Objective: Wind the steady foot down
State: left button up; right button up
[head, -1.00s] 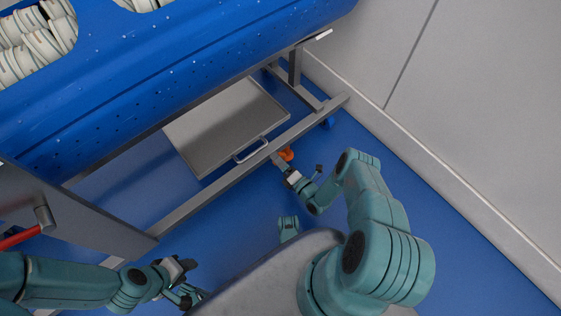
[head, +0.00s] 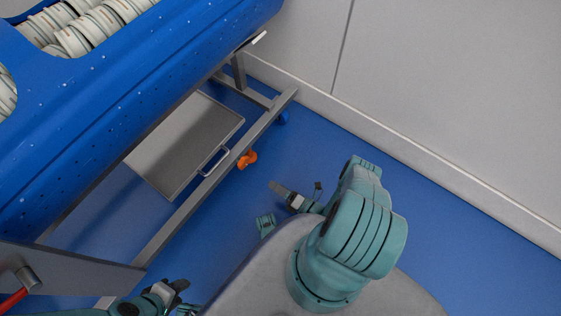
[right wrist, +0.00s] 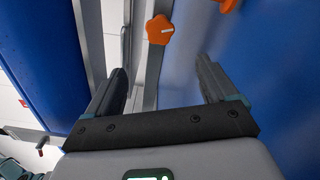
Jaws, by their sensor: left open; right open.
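An orange knob (head: 247,159) sits low beside the carrier's grey steel bottom rail (head: 215,178). In the right wrist view it is a lobed orange knob (right wrist: 160,30) with a pale mark, just beyond the fingertips. A second orange part (right wrist: 228,4) is cut off at the top edge there. My right gripper (head: 279,189) is open and empty, to the right of the knob and apart from it; its two fingers (right wrist: 163,75) stand wide apart in the wrist view. My left gripper (head: 180,286) is open at the bottom left, with nothing seen between its fingers.
The blue tub (head: 120,90) with pale stacked rings (head: 95,30) fills the upper left. A grey tray (head: 185,145) with a handle lies under it. A red-handled lever (head: 14,300) is at lower left. Blue floor (head: 330,145) is clear towards the wall (head: 450,110).

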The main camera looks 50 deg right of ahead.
jog(key=shift+s, duration=0.5)
